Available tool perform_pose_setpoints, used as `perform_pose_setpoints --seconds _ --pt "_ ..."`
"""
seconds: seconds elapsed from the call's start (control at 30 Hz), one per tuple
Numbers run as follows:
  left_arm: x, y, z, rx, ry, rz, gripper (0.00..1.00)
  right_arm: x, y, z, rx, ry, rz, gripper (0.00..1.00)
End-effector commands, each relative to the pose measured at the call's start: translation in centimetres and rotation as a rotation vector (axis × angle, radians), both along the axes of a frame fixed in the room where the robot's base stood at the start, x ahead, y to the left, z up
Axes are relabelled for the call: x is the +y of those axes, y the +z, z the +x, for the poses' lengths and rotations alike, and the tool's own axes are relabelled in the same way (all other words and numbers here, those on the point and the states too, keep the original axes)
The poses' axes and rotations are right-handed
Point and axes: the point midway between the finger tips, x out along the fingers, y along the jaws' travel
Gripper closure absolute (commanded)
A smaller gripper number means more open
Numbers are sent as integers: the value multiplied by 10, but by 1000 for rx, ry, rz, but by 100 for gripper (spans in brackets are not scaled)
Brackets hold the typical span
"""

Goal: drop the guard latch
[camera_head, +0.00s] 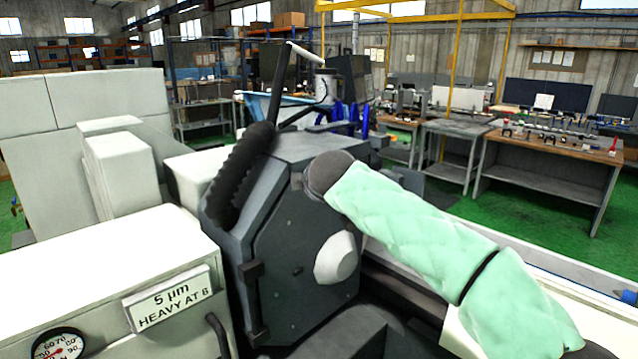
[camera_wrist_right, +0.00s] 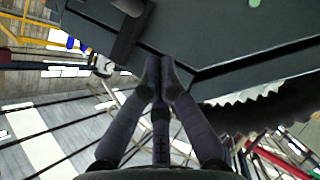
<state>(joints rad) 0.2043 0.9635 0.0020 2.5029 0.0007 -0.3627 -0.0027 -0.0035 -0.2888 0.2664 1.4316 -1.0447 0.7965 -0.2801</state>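The dark grey guard housing (camera_head: 300,255) of the grinder fills the middle of the head view, with a black toothed band (camera_head: 240,175) along its left edge. A dark upright bar (camera_head: 256,305) is on its front left edge; I cannot tell whether this is the latch. In the right wrist view, my right gripper (camera_wrist_right: 160,75) has its fingertips together, close to a dark bar (camera_wrist_right: 130,38) on the grey housing (camera_wrist_right: 225,35). I cannot tell if they touch it. My right gripper is not seen in the head view. My left gripper is in neither view.
A pale cabinet (camera_head: 80,290) with a "5 µm HEAVY AT 6" plate (camera_head: 170,298) and a gauge (camera_head: 58,346) stands at left. A dark lever with a pale tip (camera_head: 304,52) rises behind the guard. Workbenches (camera_head: 545,165) stand farther back on green floor.

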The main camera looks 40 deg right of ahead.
Motion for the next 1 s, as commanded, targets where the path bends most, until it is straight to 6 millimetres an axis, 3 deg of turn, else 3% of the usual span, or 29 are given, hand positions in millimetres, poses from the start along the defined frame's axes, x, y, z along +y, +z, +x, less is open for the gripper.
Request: perform_pose_setpoints --seconds 0.43,1.0 --pt "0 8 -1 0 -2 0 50 37 28 -52 2 2 -2 100" --pt "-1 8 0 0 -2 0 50 40 30 -58 3 0 -1 100"
